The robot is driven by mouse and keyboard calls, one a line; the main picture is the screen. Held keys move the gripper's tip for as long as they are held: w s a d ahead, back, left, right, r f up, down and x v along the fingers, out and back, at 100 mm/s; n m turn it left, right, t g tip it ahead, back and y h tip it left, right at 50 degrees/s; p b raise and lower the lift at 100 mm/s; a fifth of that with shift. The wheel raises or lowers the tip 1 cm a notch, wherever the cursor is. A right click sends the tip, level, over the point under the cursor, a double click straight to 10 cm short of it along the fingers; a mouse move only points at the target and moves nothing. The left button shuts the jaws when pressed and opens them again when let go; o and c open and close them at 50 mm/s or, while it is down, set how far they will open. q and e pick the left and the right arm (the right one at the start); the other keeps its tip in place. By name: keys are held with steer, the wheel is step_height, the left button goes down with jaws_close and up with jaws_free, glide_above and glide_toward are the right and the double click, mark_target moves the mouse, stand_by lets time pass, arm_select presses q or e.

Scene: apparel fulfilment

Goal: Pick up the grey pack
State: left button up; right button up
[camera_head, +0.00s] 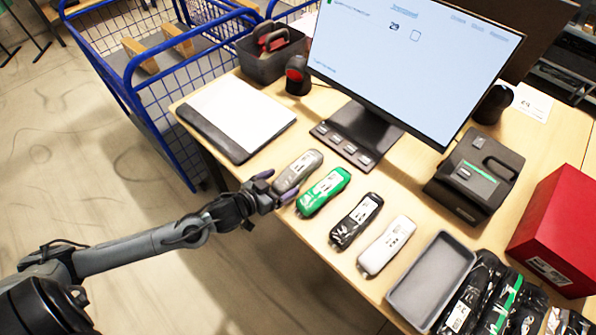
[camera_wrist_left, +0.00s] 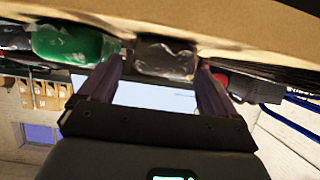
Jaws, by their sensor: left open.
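The grey pack (camera_head: 298,170) lies on the wooden table near its front edge, at the left end of a row of packs. My left gripper (camera_head: 277,187) is open at the near end of this pack, by the table edge. In the left wrist view the grey pack (camera_wrist_left: 165,60) shows between the two spread fingers (camera_wrist_left: 159,68). I cannot tell whether the fingers touch it. My right gripper is not in view.
A green pack (camera_head: 323,191) lies close to the right of the grey one, then a black pack (camera_head: 356,221) and a white pack (camera_head: 386,245). A grey tray (camera_head: 398,296) stands farther right. A white board (camera_head: 238,112) and a monitor (camera_head: 410,65) are behind.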

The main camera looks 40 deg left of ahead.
mark_target(288, 179)
arm_select(q)
steer(key=shift+b+x, duration=0.7)
steer(key=shift+x, duration=1.4)
steer(key=shift+a, duration=0.1)
steer(key=c, duration=1.1)
steer(key=shift+o, duration=0.2)
steer(key=shift+r, duration=0.1)
